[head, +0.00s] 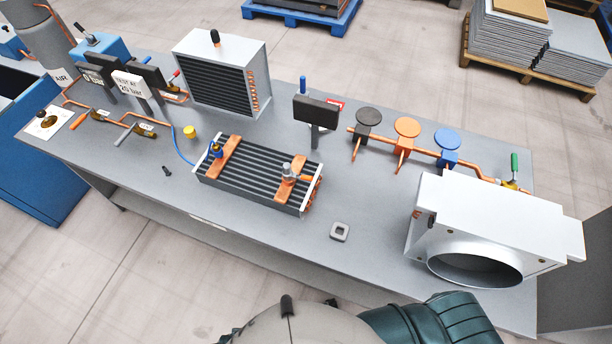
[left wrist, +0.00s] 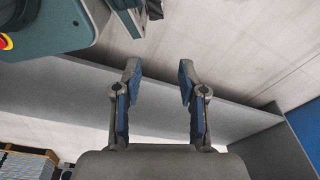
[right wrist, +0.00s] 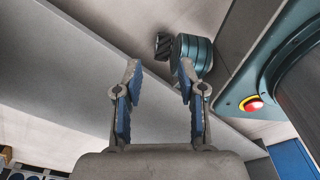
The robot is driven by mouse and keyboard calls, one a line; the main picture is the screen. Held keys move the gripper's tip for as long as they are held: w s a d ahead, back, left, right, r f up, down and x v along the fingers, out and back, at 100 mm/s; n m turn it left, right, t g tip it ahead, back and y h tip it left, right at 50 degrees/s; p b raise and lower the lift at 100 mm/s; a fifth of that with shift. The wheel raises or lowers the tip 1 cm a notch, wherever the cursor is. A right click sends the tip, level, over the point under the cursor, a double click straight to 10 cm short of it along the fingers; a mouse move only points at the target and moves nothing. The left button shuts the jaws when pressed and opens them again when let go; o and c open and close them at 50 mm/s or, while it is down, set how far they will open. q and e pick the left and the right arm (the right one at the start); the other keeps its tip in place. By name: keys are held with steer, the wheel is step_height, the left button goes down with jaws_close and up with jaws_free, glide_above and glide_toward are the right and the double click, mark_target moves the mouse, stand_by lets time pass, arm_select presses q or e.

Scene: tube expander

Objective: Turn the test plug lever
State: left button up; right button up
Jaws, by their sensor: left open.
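The finned coil (head: 250,176) lies on the bench with two orange copper-coloured pieces across it. A blue fitting (head: 216,150) with a blue hose sits at its left end. A small grey metal fitting (head: 288,172) sits on the piece near its right end. I cannot tell clearly which part is the test plug lever. My left gripper (left wrist: 158,75) is open and empty, with blue-padded fingers apart, in the left wrist view. My right gripper (right wrist: 158,75) is open and empty in the right wrist view. Neither gripper shows in the head view, so both are away from the coil.
The grey bench (head: 270,225) also holds a larger upright finned unit (head: 222,75), a dark display on a post (head: 316,110), copper piping with three round discs (head: 407,127), a white housing with a round opening (head: 495,225) and a small grey square ring (head: 340,232).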

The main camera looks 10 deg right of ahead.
arm_select(q)
steer(key=w+d+r+m+t+p, duration=0.1)
steer(key=w+r, duration=0.4)
steer(key=r, duration=0.5)
steer(key=w+d+r+t+p, duration=0.1)
steer(key=w+r, duration=0.4)
steer(key=r, duration=0.6)
steer(key=w+d+r+m+t+p, duration=0.15)
steer(key=w+r, duration=0.35)
steer(key=r, duration=0.5)
steer(key=w+d+r+m+t+h, duration=0.45)
steer(key=w+d+r+m, duration=0.45)
steer(key=r, duration=0.4)
steer(key=m+t+h, duration=0.2)
steer(key=m+h, duration=0.4)
steer(key=m, duration=0.2)
glide_toward(308, 178)
steer(key=a+f+v, duration=0.1)
steer(key=v, duration=0.6)
steer(key=p+x, duration=0.1)
steer(key=x, duration=1.6)
steer(key=shift+s+d+r, duration=0.1)
steer(key=shift+d+r, duration=0.05)
steer(key=shift+d, duration=0.15)
steer(key=shift+w+d, duration=0.2)
steer(key=shift+w, duration=0.15)
arm_select(e)
steer(key=r, duration=0.5)
steer(key=shift+w+d, duration=0.4)
